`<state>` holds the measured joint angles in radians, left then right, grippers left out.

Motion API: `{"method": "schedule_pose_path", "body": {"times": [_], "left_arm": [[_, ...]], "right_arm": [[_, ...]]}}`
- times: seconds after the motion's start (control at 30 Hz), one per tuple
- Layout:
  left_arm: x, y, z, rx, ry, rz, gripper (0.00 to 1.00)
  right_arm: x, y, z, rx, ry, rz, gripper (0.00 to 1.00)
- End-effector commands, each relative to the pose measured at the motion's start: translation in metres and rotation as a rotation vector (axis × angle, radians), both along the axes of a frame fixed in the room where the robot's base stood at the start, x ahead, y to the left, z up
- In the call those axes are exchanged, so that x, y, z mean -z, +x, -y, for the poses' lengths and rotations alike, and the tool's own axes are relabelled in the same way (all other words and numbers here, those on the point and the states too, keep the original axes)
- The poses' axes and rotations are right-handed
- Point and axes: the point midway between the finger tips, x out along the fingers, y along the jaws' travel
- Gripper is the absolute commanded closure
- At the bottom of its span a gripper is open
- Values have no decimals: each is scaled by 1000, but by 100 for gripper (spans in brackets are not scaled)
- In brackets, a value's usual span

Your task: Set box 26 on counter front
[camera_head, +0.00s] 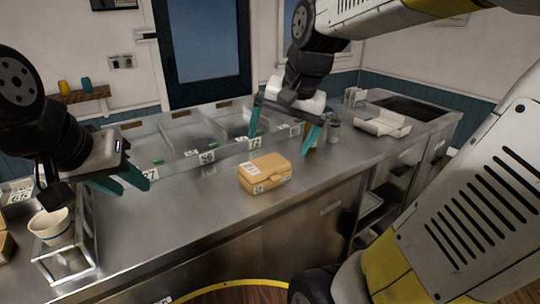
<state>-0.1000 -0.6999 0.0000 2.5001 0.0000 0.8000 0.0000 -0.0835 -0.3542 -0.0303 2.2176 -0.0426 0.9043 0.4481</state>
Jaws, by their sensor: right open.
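A tan box (265,174) with white labels lies closed on the steel counter (215,215), near the front edge. Its label print is too small to read surely. My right gripper (278,146) is open and empty, fingers pointing down, above and behind the box and apart from it. My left gripper (122,184) is at the left over the counter, well away from the box. Its teal fingers show, but their gap is unclear. I see nothing held in it.
A row of clear labelled bins (180,138) runs behind the box. A white open container (383,122) sits at the right. The counter between rack and box is clear.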

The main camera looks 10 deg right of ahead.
Motion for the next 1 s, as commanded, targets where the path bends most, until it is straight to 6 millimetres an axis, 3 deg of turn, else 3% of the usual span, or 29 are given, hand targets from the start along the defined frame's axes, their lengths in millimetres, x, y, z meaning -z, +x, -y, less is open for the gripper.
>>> {"method": "schedule_pose_path", "body": {"times": [0.03,0.1,0.3,1.0], "left_arm": [[0,0,0,0,0,0,64],[0,0,0,0,0,0,64],[0,0,0,0,0,0,64],[0,0,0,0,0,0,64]], "right_arm": [[-1,-21,-4,-76,-21,51,0],[1,-42,-8,-180,-57,111,0],[11,-79,-17,-367,-136,220,0],[14,-85,-18,-404,-154,240,0]]}}
